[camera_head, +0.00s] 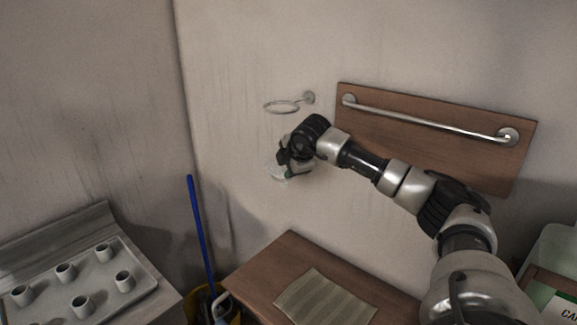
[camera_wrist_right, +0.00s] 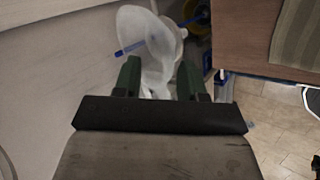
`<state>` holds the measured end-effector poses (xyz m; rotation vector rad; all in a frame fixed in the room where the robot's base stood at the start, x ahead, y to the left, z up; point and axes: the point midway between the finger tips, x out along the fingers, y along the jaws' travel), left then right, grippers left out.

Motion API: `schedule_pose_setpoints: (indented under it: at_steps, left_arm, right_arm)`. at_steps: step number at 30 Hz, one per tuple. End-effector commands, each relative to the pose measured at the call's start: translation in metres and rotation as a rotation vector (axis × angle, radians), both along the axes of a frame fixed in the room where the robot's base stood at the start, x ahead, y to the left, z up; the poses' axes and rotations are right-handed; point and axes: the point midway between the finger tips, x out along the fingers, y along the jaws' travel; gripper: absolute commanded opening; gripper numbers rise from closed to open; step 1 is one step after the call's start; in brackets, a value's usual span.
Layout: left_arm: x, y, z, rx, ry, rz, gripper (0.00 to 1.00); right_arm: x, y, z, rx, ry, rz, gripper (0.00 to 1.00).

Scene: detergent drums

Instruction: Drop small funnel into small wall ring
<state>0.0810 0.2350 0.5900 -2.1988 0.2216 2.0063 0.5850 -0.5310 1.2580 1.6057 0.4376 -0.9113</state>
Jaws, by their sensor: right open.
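A translucent whitish funnel (camera_wrist_right: 150,45) shows in the wrist view, between and beyond the green fingers of my right gripper (camera_wrist_right: 158,78). The fingers stand apart on either side of it. In the head view the funnel (camera_head: 281,173) is a pale shape at the tip of my right gripper (camera_head: 285,160), close to the wall. A thin metal wall ring (camera_head: 281,107) on a round mount sits above the gripper and looks empty. Whether another ring holds the funnel is hidden by the gripper. My left gripper is out of view.
A wooden board with a metal rail (camera_head: 430,120) is on the wall at right. A wooden table (camera_head: 265,268) with a striped cloth (camera_head: 325,300) stands below. A blue pole (camera_head: 200,230) leans in the corner. A tray with several cups (camera_head: 140,270) is at left.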

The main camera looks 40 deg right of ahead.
Motion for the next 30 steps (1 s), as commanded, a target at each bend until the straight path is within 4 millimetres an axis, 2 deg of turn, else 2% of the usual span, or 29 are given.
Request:
schedule_pose_setpoints:
  at_steps: [5,9,16,21,30]
  left_arm:
    - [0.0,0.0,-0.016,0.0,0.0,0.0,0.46]
    - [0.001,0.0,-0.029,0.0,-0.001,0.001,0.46]
    - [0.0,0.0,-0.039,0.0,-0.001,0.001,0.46]
    - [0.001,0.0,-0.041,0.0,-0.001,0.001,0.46]
    - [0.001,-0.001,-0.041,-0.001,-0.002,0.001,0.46]
  right_arm:
    - [-0.017,0.004,0.016,-0.003,-0.005,0.0,0.41]
    - [-0.035,0.011,0.039,-0.003,-0.006,0.001,0.41]
    - [-0.058,0.018,0.069,-0.001,-0.004,0.001,0.41]
    - [-0.065,0.021,0.078,-0.001,-0.001,0.001,0.41]
    - [-0.066,0.021,0.079,-0.001,0.0,-0.001,0.41]
